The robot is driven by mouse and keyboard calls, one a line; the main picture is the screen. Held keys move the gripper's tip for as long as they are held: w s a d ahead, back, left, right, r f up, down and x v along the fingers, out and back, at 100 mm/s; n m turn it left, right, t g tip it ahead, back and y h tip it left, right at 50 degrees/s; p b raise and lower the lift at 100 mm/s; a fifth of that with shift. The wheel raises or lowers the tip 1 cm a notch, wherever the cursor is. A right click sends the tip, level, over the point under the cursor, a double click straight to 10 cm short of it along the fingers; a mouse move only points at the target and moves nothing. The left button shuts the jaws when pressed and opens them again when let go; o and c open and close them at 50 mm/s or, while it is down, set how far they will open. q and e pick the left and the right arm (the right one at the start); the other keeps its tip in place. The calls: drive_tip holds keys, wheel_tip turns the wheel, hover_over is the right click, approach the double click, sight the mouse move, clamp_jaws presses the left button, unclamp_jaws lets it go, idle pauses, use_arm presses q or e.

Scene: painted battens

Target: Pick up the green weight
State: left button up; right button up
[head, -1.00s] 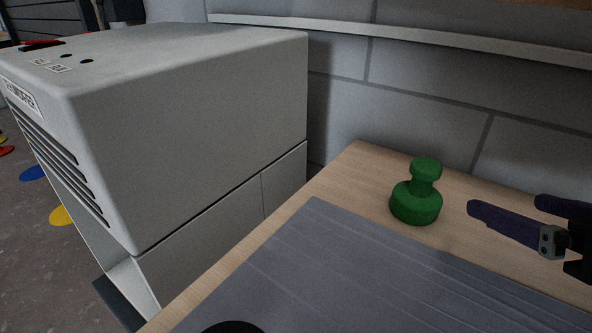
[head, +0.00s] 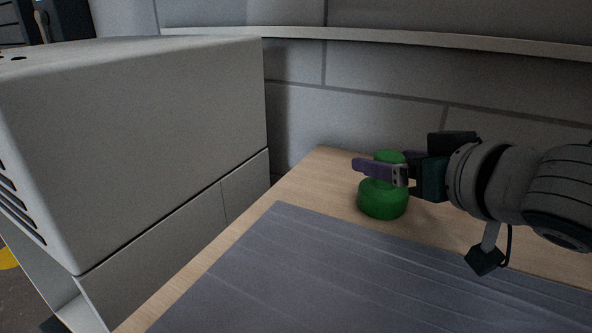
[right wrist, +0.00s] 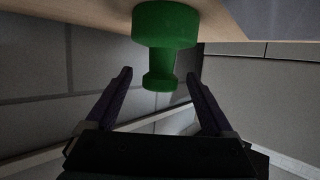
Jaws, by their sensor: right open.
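The green weight (head: 382,199) stands upright on the wooden table near its back left corner. It has a wide round base, a narrow neck and a knob on top. My right gripper (head: 380,165) reaches in from the right at the height of the knob, with its purple fingers on either side of the weight's upper part. In the right wrist view the weight (right wrist: 165,30) shows upside down, its knob between the open fingers of the gripper (right wrist: 160,85), with a gap on both sides. My left gripper is not in view.
A grey ridged mat (head: 330,270) covers the front of the wooden table (head: 310,180). A large pale grey machine (head: 150,120) stands to the left of the table. A grey block wall with a ledge (head: 400,40) runs behind.

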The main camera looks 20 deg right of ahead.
drive_tip(key=shift+w+f, duration=0.2)
drive_tip(key=shift+w, duration=0.3)
clamp_jaws()
idle(0.3)
drive_tip(key=shift+r, duration=0.15)
idle(0.3)
